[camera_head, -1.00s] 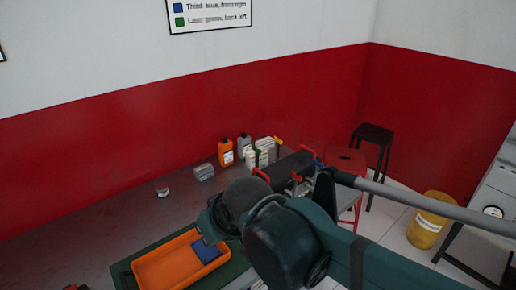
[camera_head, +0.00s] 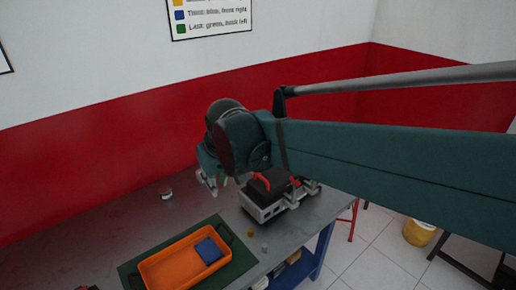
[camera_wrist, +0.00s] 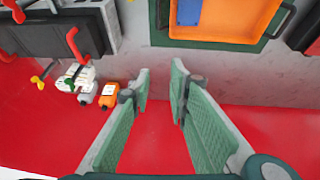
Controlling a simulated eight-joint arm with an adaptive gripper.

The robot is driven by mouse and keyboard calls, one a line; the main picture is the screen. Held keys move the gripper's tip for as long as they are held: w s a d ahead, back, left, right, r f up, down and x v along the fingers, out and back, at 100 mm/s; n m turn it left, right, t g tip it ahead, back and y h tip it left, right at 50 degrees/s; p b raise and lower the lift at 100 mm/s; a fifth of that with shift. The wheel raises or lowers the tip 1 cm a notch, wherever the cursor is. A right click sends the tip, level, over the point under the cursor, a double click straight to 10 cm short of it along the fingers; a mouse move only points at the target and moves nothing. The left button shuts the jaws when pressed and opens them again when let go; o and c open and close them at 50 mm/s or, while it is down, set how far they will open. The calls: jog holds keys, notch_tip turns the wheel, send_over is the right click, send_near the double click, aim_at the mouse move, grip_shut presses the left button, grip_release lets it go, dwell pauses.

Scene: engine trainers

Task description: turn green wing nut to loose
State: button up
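The engine trainer (camera_head: 262,207) stands on the grey bench, dark on top with red handles, partly hidden by my arm in the head view. In the wrist view the trainer (camera_wrist: 95,28) is at the upper left. A small green piece (camera_wrist: 69,80), which looks like the green wing nut, shows beside a white part near the trainer's wall-side edge. A yellow piece (camera_wrist: 37,82) is left of it. The green piece is hidden in the head view. My gripper (camera_head: 208,183) is above the bench, left of the trainer. In the wrist view its fingers (camera_wrist: 160,78) are apart and empty, right of the green piece.
An orange tray (camera_head: 150,270) holding a blue block (camera_head: 208,250) lies on a green mat. Orange (camera_wrist: 109,95) and grey (camera_wrist: 86,96) bottles stand close to the green piece. A small yellow item (camera_head: 250,233) lies at the bench front. The red wall is behind.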

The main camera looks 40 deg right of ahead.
jog(key=w+d+r+g+p, duration=0.2)
jog(key=w+d+p, duration=0.2)
jog(key=w+d, duration=0.35)
jog(key=w+d+f+g+p, duration=0.1)
jog(key=w+d+p, duration=0.2)
jog(key=d, duration=0.4)
jog(key=w+d+f+g+p, duration=0.1)
jog(key=w+d+f+p, duration=0.1)
jog(key=d, duration=0.6)
jog(key=w+d+f+p, duration=0.2)
jog(key=w+d+p, duration=0.2)
jog(key=d, duration=0.3)
jog(key=shift+w+d+f+g+y, duration=0.25)
jog(key=shift+w+d+g+y, duration=0.05)
jog(key=shift+w+g+y, duration=0.1)
jog(key=shift+f, duration=0.15)
jog(key=shift+f, duration=3.75)
